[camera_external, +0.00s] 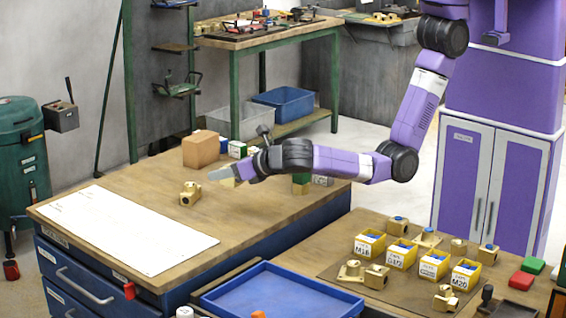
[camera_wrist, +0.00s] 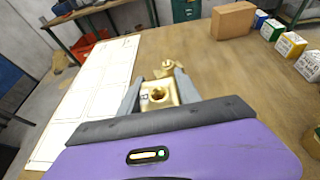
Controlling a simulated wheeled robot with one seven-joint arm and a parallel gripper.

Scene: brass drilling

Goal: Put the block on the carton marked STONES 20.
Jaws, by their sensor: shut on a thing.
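My gripper (camera_external: 222,175) reaches over the wooden bench from the right. In the wrist view its two grey fingers are shut on a brass block (camera_wrist: 157,95) with a round hole. The held block also shows in the external view (camera_external: 228,182), partly hidden by the fingers. Small cartons stand in a row at the bench's far side: a blue-and-white one (camera_wrist: 260,20), a green-and-white one (camera_wrist: 272,31), a yellow-and-white one (camera_wrist: 290,45) and a white one (camera_wrist: 309,66) at the picture's right edge. Their labels are too small to read surely, so I cannot tell which is STONES 20.
Another brass fitting (camera_external: 190,194) rests on the bench beyond the held block. A plain brown box (camera_external: 200,150) stands left of the carton row. A white sheet (camera_external: 130,228) covers the bench's left part. A green item (camera_external: 301,187) stands behind my forearm.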

